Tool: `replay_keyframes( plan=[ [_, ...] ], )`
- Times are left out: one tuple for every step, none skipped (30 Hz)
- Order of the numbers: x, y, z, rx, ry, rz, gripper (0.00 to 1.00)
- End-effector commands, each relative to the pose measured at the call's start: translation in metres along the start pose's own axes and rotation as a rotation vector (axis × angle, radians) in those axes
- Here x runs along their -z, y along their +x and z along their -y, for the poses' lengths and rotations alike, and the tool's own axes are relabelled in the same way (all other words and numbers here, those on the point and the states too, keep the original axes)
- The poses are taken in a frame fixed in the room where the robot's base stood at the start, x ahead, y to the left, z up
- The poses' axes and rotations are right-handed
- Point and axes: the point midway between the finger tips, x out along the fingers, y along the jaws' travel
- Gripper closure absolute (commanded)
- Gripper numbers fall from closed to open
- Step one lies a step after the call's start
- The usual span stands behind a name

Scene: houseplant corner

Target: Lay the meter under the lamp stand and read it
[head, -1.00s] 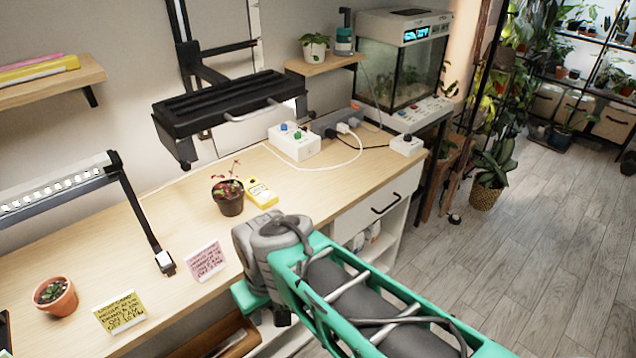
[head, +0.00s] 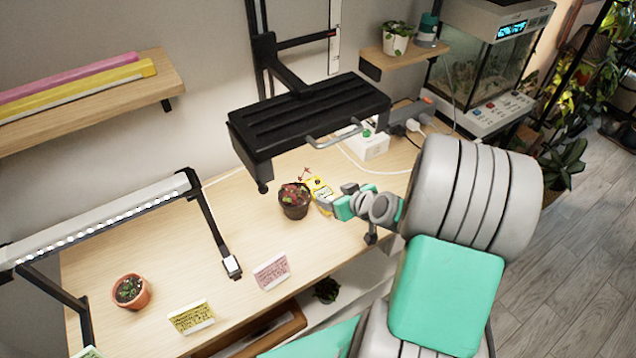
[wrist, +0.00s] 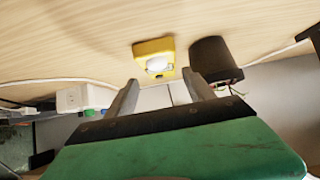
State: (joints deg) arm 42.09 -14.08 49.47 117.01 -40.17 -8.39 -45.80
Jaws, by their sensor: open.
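The yellow meter (head: 318,187) lies on the wooden desk right beside a dark pot with a reddish plant (head: 294,203). In the wrist view the meter (wrist: 154,50), with a pale face, is just beyond my fingertips, and the dark pot (wrist: 214,58) is to its right. My gripper (wrist: 160,86) is open and empty between its fingers; in the head view the gripper (head: 328,205) is at the meter's near side and partly covers it. A lit strip lamp on a black stand (head: 213,225) is to the left. The meter's reading is not legible.
A black lamp fixture (head: 310,118) overhangs the desk behind the meter. A terracotta pot (head: 130,291), a yellow card (head: 191,317) and a pink card (head: 271,271) stand along the front left. A white box (head: 368,145) and cables are at the back right. Desk under the lit lamp is mostly clear.

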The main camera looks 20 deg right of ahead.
Motion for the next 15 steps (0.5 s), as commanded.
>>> replay_keyframes(
  plan=[
    [-0.001,0.008,0.001,0.003,0.0,0.002,0.38],
    [-0.001,0.012,0.001,0.003,0.001,0.002,0.38],
    [-0.001,0.017,0.001,0.002,0.002,0.004,0.38],
    [0.0,0.021,0.001,0.001,0.003,0.004,0.38],
    [0.001,0.026,0.002,0.002,0.002,0.004,0.38],
    [0.002,0.034,0.002,0.002,0.002,0.004,0.38],
    [0.002,0.039,0.002,0.002,0.002,0.005,0.38],
    [0.001,0.045,0.002,0.002,0.003,0.006,0.38],
    [0.001,0.052,0.002,0.001,0.002,0.004,0.38],
    [0.001,0.056,0.002,0.001,0.002,0.004,0.38],
    [0.001,0.058,0.002,0.0,0.002,0.004,0.38],
    [0.001,0.061,0.002,0.0,0.001,0.004,0.38],
    [0.001,0.062,0.002,0.0,0.002,0.004,0.38],
    [0.001,0.062,0.002,-0.001,0.002,0.004,0.38],
    [0.001,0.062,0.002,-0.001,0.002,0.004,0.38]
  ],
)
